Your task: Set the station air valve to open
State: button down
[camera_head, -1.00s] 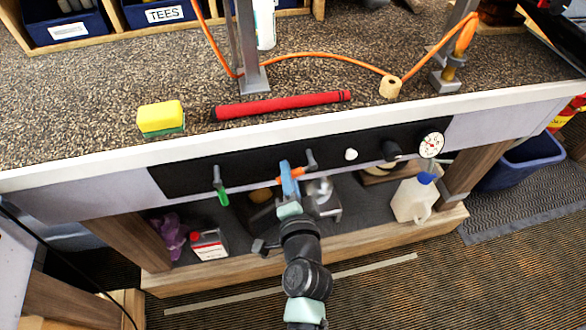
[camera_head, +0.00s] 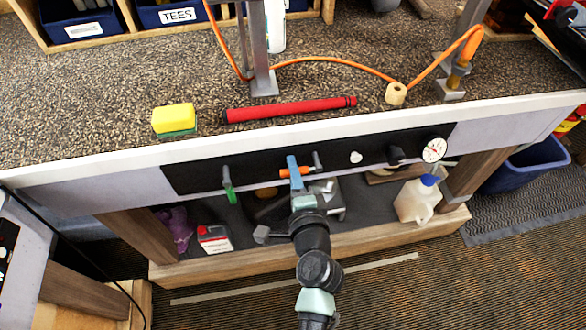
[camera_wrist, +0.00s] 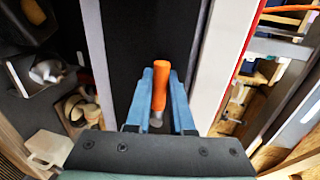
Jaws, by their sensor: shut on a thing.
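Two lever handles are mounted on the black panel (camera_head: 375,146) under the bench's front edge. One has an orange grip (camera_head: 285,173) and lies nearly sideways beside its grey pivot (camera_head: 317,159). The other has a green grip (camera_head: 230,193) and hangs down, to the left. I see no label telling which is the air valve. My gripper (camera_head: 294,164) is at the orange handle, its blue fingers shut on it. In the wrist view, the orange handle (camera_wrist: 161,82) lies between the two fingers of my gripper (camera_wrist: 161,72). The fingers hide part of the handle in the head view.
A white knob (camera_head: 356,157), a black knob (camera_head: 394,153) and a round gauge (camera_head: 434,150) sit further right on the panel.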

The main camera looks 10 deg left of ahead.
jog(key=c, duration=0.8)
grip_release()
jog(key=shift+s, duration=0.1)
jog(key=shift+b+v, duration=0.45)
jog(key=shift+v, duration=5.95)
jog(key=shift+d+r, duration=0.1)
